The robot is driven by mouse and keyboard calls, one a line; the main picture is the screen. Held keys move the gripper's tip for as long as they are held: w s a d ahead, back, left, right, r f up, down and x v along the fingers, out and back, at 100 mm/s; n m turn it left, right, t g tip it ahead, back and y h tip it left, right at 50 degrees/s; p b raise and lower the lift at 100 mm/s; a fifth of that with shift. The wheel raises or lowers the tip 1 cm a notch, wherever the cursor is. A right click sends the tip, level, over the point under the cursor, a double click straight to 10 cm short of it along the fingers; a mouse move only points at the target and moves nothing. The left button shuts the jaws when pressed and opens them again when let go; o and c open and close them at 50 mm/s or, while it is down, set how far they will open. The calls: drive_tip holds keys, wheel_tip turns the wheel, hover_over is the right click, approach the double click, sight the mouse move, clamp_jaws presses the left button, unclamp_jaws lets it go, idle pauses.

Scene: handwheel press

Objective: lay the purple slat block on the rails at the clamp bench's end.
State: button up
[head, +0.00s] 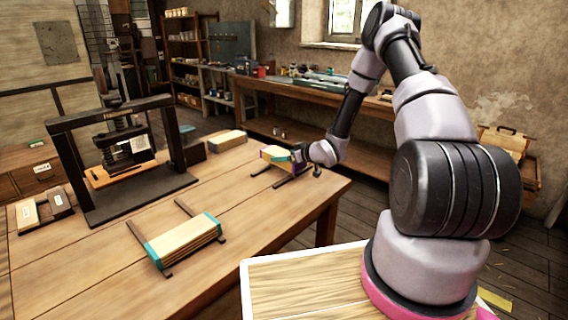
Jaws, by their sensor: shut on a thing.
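The purple slat block (272,155) is at the far right end of the wooden bench (240,200). It shows a purple edge at its left and a pale wooden side. My gripper (299,157) is shut on its right end, coming from the right; the fingers are small and partly hidden. Two dark rails (290,180) stick out toward the front from under the block. The block is over them, and I cannot tell whether it touches them or hangs just above.
A slat block with teal ends (185,240) lies across another pair of dark rails at the bench's front. The bench top between is clear.

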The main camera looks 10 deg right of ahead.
drive_tip(key=shift+f, duration=1.35)
drive_tip(key=shift+f, duration=0.1)
drive_tip(key=o, duration=1.4)
